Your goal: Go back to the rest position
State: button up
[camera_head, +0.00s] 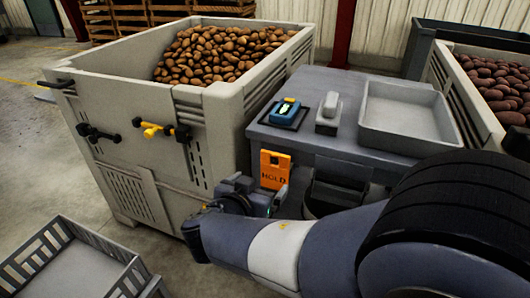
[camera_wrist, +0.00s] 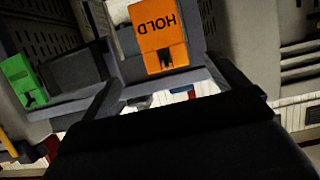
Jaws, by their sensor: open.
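My gripper (camera_head: 249,198) is low in front of the grey work table (camera_head: 335,143), beside the large bin's right front corner. In the wrist view, my gripper (camera_wrist: 162,72) has its two dark fingers spread apart, with nothing visibly held between them. An orange HOLD tag (camera_head: 275,168) is upright at the table's front, just beyond my gripper. It also shows upside down in the wrist view (camera_wrist: 160,45), beyond the fingers. My arm reaches in from the lower right of the head view and hides part of the table's front.
A large bin (camera_head: 140,120) of brown potatoes stands left; another bin (camera_head: 456,107) of reddish potatoes stands right. The table bears a blue device (camera_head: 287,110), a grey-white device (camera_head: 328,113) and an empty tray (camera_head: 405,140). A slatted crate (camera_head: 110,257) is lower left. A green tag (camera_wrist: 20,78) shows in the wrist view.

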aim_at(274, 169)
dwell(0.3)
jog(key=b+x, duration=0.1)
jog(key=x, duration=0.9)
jog(key=shift+w+f, duration=0.3)
jog(key=shift+w+f+b, duration=0.1)
jog(key=shift+w+b, duration=0.05)
jog(key=shift+b, duration=0.65)
jog(key=shift+b, duration=0.35)
jog(key=shift+r+p, duration=0.25)
jog(key=shift+p, duration=0.85)
